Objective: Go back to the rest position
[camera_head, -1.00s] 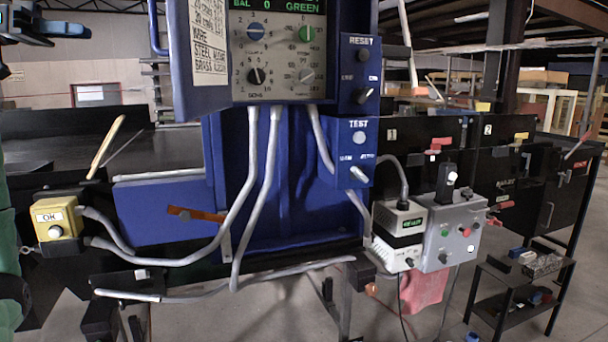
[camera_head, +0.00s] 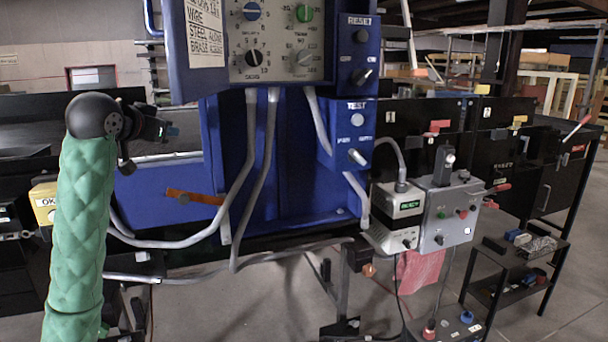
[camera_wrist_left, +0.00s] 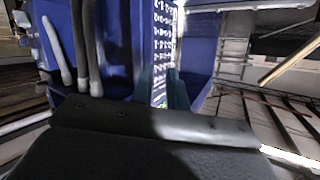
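My left arm in its green quilted sleeve rises along the left side of the head view. Its dark left gripper (camera_head: 168,132) points right, in front of the lower left of the blue detector cabinet (camera_head: 280,180), and holds nothing that I can see. In the left wrist view the two bluish fingers of the left gripper (camera_wrist_left: 160,78) stand apart, with a panel of white lettering showing between them. The cabinet's blue side also shows there (camera_wrist_left: 205,55). My right gripper is in neither view.
A yellow OK button box (camera_head: 44,203) is partly behind my left arm. Grey cables (camera_head: 262,185) hang from the cabinet. A white unit (camera_head: 398,215) and a grey control box (camera_head: 447,215) stand at right. A black cart (camera_head: 515,270) stands on open floor further right.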

